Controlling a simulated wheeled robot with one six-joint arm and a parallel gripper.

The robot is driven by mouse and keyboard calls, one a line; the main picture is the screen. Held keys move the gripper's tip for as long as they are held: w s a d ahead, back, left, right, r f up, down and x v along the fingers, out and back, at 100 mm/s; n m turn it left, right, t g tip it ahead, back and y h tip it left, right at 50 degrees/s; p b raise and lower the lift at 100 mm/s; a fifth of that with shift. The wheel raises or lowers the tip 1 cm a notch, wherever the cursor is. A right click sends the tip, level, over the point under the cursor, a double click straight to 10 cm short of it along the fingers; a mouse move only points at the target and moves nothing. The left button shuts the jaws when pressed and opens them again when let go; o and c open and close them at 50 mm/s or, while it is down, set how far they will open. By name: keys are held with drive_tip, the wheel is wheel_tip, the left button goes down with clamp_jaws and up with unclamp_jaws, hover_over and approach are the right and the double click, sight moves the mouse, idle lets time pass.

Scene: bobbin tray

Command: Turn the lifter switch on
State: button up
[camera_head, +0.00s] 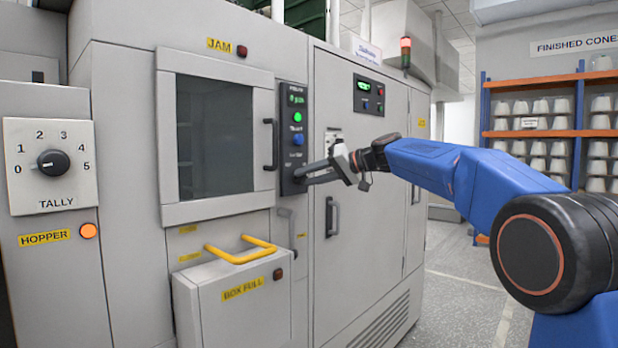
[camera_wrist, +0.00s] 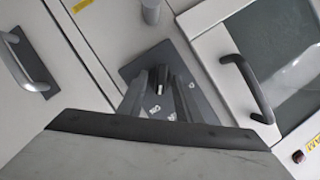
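A dark control panel (camera_head: 293,125) is on the machine front, right of the window, with a green light and a blue button. In the wrist view the lower part of this panel (camera_wrist: 135,70) carries a black knob with a pale pointer line (camera_wrist: 162,76), seemingly the lifter switch. My gripper (camera_head: 303,174) is at the panel's lower end and hides the switch in the head view. In the wrist view my gripper's two fingers (camera_wrist: 160,92) are apart, one on each side of the knob. Contact with it cannot be told.
A window door (camera_head: 215,135) with a black handle (camera_head: 271,145) is left of the panel. A cabinet door handle (camera_head: 332,216) is below and right of my gripper. A box with a yellow handle (camera_head: 240,250) juts out below. The floor at right is clear.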

drive_tip(key=shift+d, duration=0.1)
drive_tip(key=v, duration=1.7)
drive_tip(key=shift+d, duration=0.15)
drive_tip(key=s+d+f+m+h, duration=0.1)
drive_tip(key=s+d+f+h, duration=0.3)
drive_tip(key=s+f, duration=1.1)
drive_tip(key=s+d+f+m+h, duration=0.2)
drive_tip(key=s+d+f+h, duration=0.3)
drive_tip(key=s+d+f, duration=0.4)
drive_tip(key=s+d+f+m+g+h, duration=0.1)
drive_tip(key=s+d+f+h, duration=0.3)
drive_tip(key=s+f, duration=1.7)
drive_tip(key=s+d, duration=0.1)
drive_tip(key=d, duration=0.2)
drive_tip(key=shift+s+m, duration=0.3)
drive_tip(key=shift+m, duration=0.1)
drive_tip(key=shift+d, duration=0.1)
